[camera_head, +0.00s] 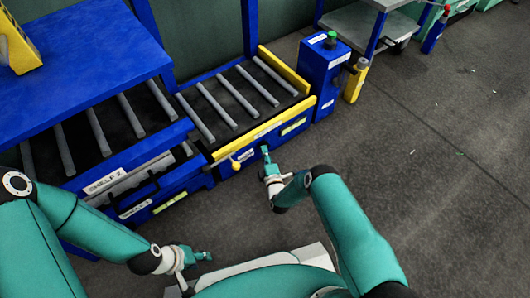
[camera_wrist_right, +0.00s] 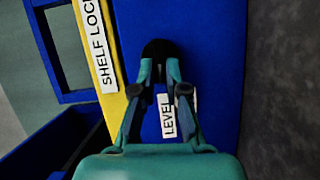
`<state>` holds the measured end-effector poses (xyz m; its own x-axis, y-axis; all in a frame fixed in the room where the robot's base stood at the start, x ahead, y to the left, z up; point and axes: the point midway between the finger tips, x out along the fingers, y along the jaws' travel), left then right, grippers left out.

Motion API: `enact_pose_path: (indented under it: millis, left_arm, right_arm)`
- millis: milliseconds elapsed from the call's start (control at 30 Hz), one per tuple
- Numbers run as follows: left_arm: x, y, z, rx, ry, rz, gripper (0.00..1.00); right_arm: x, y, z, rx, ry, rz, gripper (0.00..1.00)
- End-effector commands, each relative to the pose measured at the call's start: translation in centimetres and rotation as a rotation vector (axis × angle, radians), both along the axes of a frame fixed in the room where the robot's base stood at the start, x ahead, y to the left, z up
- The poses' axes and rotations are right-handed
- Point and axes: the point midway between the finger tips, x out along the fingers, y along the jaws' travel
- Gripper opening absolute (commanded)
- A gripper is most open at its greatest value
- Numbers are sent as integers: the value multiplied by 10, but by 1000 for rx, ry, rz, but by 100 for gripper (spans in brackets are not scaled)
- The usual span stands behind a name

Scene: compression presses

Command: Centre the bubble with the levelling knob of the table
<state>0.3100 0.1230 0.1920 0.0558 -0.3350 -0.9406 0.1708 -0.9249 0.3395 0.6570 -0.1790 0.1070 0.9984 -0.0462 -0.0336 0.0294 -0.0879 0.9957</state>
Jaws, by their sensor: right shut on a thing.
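The roller table (camera_head: 301,92) has a yellow rim and a blue front panel. A black knob (camera_wrist_right: 160,50) sits on the blue face, above a white label reading "LEVEL" (camera_wrist_right: 167,118) in the right wrist view. My right gripper (camera_wrist_right: 160,67) is shut on this knob, one finger on each side. In the head view my right gripper (camera_head: 266,157) is at the table's front panel and hides the knob. My left gripper (camera_head: 204,256) is low and away from the table; its finger gap is too small to read. I cannot make out a bubble in either view.
A "SHELF LOCK" label (camera_wrist_right: 94,40) is on the yellow strip beside the knob. A yellow knob (camera_head: 236,164) sticks out left of my right gripper. A blue post with a green button (camera_head: 330,38) stands right of the table. The floor (camera_head: 440,150) at right is clear.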

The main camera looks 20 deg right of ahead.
Motion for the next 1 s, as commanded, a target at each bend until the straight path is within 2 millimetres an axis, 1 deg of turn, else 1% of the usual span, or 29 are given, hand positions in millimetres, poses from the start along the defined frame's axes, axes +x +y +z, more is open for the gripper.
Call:
enact_pose_path:
  millis: [33,200,400,633,967,1000]
  left_arm:
    - [0,0,0,0,0,0,40]
    - [0,0,0,0,0,0,40]
    - [0,0,0,0,0,0,40]
    - [0,0,0,0,0,0,40]
    - [0,0,0,0,0,0,40]
    - [0,0,0,0,0,0,40]
  right_arm:
    - [-2,2,-5,-33,-6,3,0]
    - [-2,3,-7,-139,-42,5,0]
    - [-2,3,-8,-217,-69,7,0]
    - [-2,3,-9,-251,-80,9,0]
    - [-2,4,-10,-251,-80,11,0]
    - [-2,4,-10,-251,-80,12,16]
